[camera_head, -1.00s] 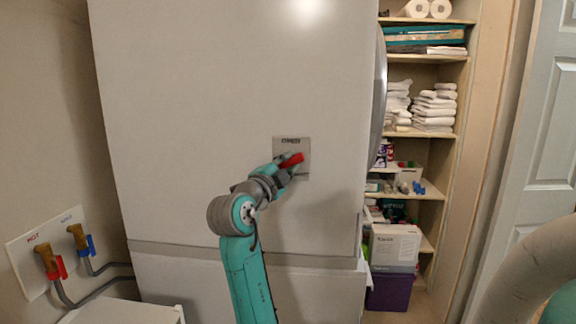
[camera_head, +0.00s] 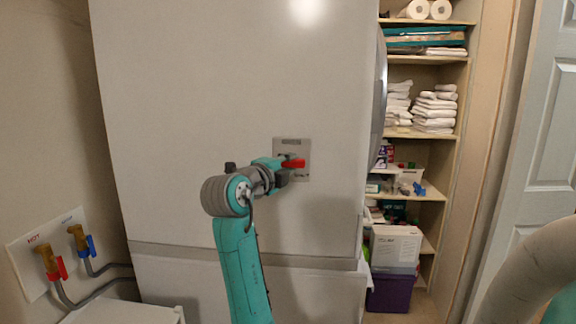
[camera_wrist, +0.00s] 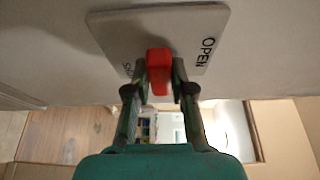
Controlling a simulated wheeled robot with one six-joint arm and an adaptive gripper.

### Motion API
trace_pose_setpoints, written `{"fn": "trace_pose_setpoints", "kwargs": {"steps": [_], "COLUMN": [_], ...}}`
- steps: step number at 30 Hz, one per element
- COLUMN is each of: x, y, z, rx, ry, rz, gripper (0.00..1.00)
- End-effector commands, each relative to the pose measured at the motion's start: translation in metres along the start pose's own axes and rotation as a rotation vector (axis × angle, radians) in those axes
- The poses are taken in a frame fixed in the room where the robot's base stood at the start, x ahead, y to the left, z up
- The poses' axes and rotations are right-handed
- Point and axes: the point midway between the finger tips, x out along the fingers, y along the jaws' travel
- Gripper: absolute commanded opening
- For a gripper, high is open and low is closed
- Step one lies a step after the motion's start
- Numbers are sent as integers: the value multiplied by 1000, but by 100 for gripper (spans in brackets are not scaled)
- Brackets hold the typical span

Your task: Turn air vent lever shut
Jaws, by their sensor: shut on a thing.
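The air vent lever (camera_head: 294,163) is red and sits on a small grey plate (camera_head: 304,147) on the front of the tall white cabinet. In the head view it points about level to the right. My gripper (camera_head: 286,168) is at the plate, shut on the lever. In the wrist view the red lever (camera_wrist: 159,70) is between the two fingertips of my gripper (camera_wrist: 160,88). The plate (camera_wrist: 120,30) there reads "OPEN" on the right; a second word on the left is partly hidden by the finger.
Shelves (camera_head: 425,136) with towels and boxes stand to the right of the cabinet (camera_head: 200,100). A panel with red and blue valve handles (camera_head: 40,245) is at the lower left. A pale door (camera_head: 545,120) is at the far right.

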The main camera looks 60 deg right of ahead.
Motion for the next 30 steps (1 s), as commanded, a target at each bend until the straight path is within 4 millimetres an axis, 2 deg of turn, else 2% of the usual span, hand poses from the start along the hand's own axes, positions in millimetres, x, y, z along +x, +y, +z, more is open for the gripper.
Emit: {"fn": "trace_pose_setpoints", "kwargs": {"steps": [8,9,11,23,26,30], "x": [0,0,0,-5,-16,-42], "y": [1,2,1,0,0,0], "z": [0,0,0,0,1,2], "rx": [-1,-1,-1,-1,-1,0], "ry": [1,1,1,-1,-2,-5], "rz": [3,3,3,1,0,0], "gripper": [0,33,48,48,48,48]}}
